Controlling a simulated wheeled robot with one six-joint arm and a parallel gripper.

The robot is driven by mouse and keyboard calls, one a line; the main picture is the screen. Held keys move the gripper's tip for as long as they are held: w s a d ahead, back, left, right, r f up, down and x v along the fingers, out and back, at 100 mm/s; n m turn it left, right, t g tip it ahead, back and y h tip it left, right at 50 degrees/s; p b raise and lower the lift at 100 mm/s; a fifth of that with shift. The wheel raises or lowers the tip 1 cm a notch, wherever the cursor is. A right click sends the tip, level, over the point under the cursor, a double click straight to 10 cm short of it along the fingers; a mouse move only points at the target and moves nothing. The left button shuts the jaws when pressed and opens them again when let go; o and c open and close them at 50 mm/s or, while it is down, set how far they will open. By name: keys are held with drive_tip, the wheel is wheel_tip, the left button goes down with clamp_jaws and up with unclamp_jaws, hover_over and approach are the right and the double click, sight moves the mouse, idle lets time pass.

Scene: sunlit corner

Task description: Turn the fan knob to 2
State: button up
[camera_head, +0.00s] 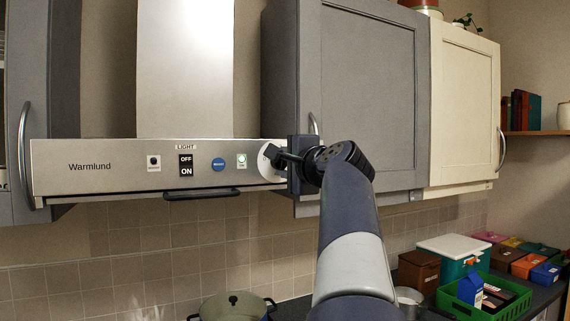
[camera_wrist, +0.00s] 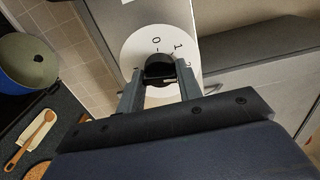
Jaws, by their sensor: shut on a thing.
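The fan knob is a dark knob (camera_wrist: 160,66) on a white round dial (camera_wrist: 135,52) with printed marks, of which 0 and 1 can be read in the wrist view. In the head view the white dial (camera_head: 266,161) sits at the right end of the steel hood front (camera_head: 125,170), partly hidden by my gripper. My gripper (camera_head: 279,158) reaches it from the right. In the wrist view my gripper's two fingers (camera_wrist: 160,80) are shut on the knob, one on each side. The knob's pointer and the mark 2 cannot be made out.
A dark handle (camera_head: 201,194) hangs below. Grey cabinet doors (camera_head: 368,90) stand close behind my arm. A pot (camera_head: 234,307) is below.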

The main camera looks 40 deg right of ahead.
drive_tip(key=shift+f, duration=0.1)
drive_tip(key=o, duration=1)
drive_tip(key=shift+c, duration=0.2)
drive_tip(key=b+v, duration=0.3)
drive_tip(key=v, duration=0.7)
drive_tip(key=shift+s+a, duration=0.2)
drive_tip(key=shift+s, duration=0.15)
drive_tip(key=shift+w, duration=0.1)
drive_tip(key=p+x, duration=0.3)
drive_tip(key=x, duration=0.7)
drive_tip(key=shift+w+d, duration=0.2)
drive_tip(key=shift+w, duration=0.15)
drive_tip(key=shift+s, duration=0.1)
